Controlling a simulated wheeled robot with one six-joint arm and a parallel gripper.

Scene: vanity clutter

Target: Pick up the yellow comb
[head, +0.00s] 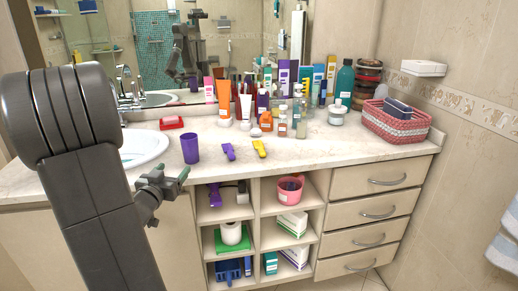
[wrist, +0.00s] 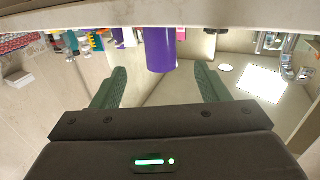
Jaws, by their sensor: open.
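In the wrist view my gripper (wrist: 160,70) shows both green fingers spread wide. A purple cup (wrist: 160,48) shows beyond and between them, with no contact clear.
Several bottles (head: 285,100) crowd the counter behind. A red soap dish (head: 171,123) and sink (head: 140,147) are left; a pink basket (head: 396,122) is right.

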